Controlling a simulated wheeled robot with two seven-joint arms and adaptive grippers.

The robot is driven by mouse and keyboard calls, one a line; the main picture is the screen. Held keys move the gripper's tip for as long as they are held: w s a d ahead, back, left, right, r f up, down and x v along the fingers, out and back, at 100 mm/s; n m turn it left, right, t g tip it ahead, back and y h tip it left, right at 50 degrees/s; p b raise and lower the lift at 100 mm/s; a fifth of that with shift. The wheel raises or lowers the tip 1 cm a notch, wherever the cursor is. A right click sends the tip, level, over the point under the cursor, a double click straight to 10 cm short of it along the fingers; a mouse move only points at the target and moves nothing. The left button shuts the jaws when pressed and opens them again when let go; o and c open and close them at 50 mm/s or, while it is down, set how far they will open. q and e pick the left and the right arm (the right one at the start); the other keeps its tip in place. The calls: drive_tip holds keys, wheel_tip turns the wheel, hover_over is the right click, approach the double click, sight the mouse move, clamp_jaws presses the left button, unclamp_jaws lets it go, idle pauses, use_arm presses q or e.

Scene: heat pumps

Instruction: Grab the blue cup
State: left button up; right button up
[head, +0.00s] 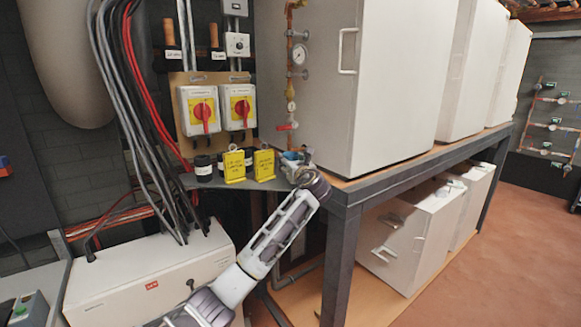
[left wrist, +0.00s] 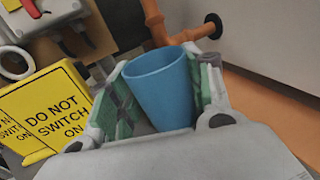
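The blue cup (left wrist: 160,92) stands upright between the two fingers of my left gripper (left wrist: 165,98) in the left wrist view. The fingers have green inner pads and are spread wide, one on each side of the cup. The right pad is very close to the cup; I cannot tell whether either pad touches it. In the head view, my left gripper (head: 301,172) is at the right end of a small grey shelf, and the cup is mostly hidden behind it. My right gripper is not in view.
Yellow "do not switch on" signs (head: 234,166) stand on the shelf (head: 208,183) left of the cup; one shows large in the left wrist view (left wrist: 52,112). Copper pipes (left wrist: 157,25) and a large white cabinet (head: 395,85) are close behind and right. Red-yellow switches (head: 203,112) are above.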

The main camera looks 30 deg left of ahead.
use_arm(q)
drive_tip(key=c, duration=0.4)
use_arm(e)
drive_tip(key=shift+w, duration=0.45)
use_arm(q)
drive_tip(key=shift+r, duration=0.15)
